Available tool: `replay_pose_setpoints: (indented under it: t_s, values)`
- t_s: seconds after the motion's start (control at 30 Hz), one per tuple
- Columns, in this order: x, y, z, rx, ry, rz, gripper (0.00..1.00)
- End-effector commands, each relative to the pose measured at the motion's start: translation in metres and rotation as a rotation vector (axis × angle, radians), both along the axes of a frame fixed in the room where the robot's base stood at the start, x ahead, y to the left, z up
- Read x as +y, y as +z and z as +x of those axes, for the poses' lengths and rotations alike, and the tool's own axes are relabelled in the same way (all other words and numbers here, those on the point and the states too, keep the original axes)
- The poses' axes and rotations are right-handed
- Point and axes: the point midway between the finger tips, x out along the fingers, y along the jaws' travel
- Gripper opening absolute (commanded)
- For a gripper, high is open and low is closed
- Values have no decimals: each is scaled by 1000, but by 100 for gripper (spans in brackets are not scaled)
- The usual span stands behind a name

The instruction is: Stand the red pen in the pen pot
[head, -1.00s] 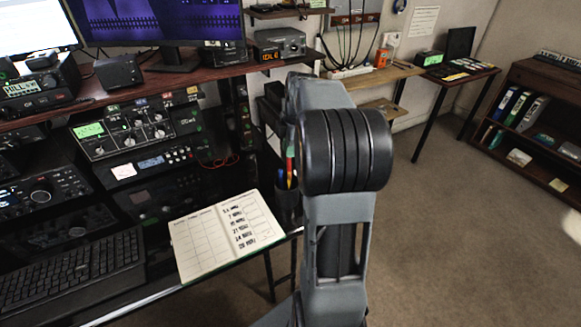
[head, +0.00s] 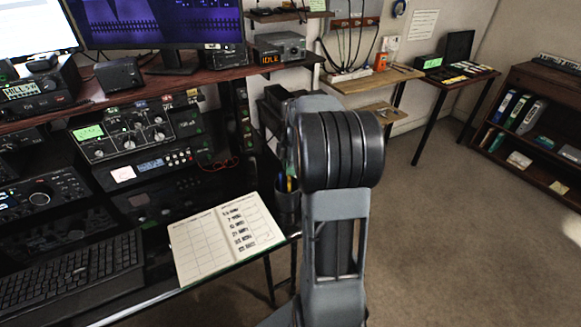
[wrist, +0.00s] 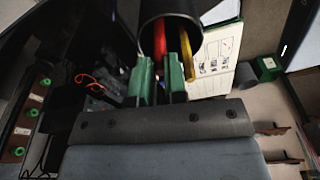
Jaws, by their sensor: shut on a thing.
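The red pen (wrist: 159,38) shows in the wrist view between the two green fingers of my gripper (wrist: 159,66), which is shut on it. Its far end runs into the dark mouth of the pen pot (wrist: 172,8). Whether it touches the pot's floor is hidden. A yellow pen (wrist: 187,52) sticks out of the same pot beside the right finger. My gripper and the red pen are hidden there.
An open notebook (head: 228,237) lies just left of the pot, with a keyboard (head: 75,272) farther left. Radio equipment (head: 124,130) stands behind them. The desk's right edge is close to the pot, with open floor beyond.

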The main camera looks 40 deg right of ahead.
Motion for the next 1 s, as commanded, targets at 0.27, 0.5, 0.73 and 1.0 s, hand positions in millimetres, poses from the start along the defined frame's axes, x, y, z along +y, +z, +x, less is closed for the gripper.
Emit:
replay_pose_setpoints:
  t_s: [0.27,0.5,0.73,1.0]
  values:
    - [0,-3,0,0,0,0,29]
    - [0,-3,0,0,0,0,38]
    - [0,-3,0,0,0,0,38]
    - [-6,39,0,-5,0,-3,38]
